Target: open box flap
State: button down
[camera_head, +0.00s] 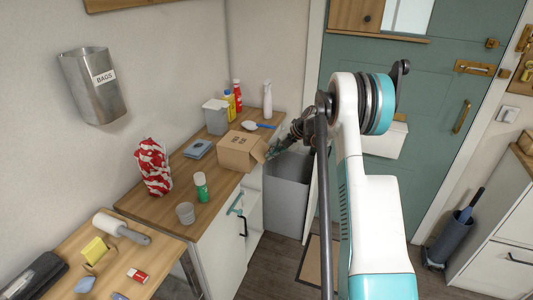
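A small brown cardboard box (236,155) stands on the wooden counter near its right edge. It has dark printing on top. A flap (259,151) on its right side appears to stick outward toward my gripper. My gripper (272,151) is just right of the box, close to this flap. I cannot tell whether it touches the flap. The fingers are small and dark in the head view, so their opening does not show clearly.
A grey bin (287,190) stands below the gripper. Behind the box are a grey container (215,117), a red bottle (237,97) and a white spray bottle (267,100). A green bottle (201,188) and a red-and-white bag (153,167) stand nearer on the counter.

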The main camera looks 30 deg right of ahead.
jog(key=shift+s+d+r+g+h+p, duration=0.1)
jog(key=shift+r+g+h+p, duration=1)
jog(key=shift+r+g+h, duration=0.45)
jog(key=shift+g, duration=0.35)
jog(key=c, duration=1.8)
grip_release()
jog(key=shift+c, duration=0.2)
jog(key=v, duration=1.2)
jog(key=shift+d+f, duration=0.1)
jog(key=shift+d, duration=0.05)
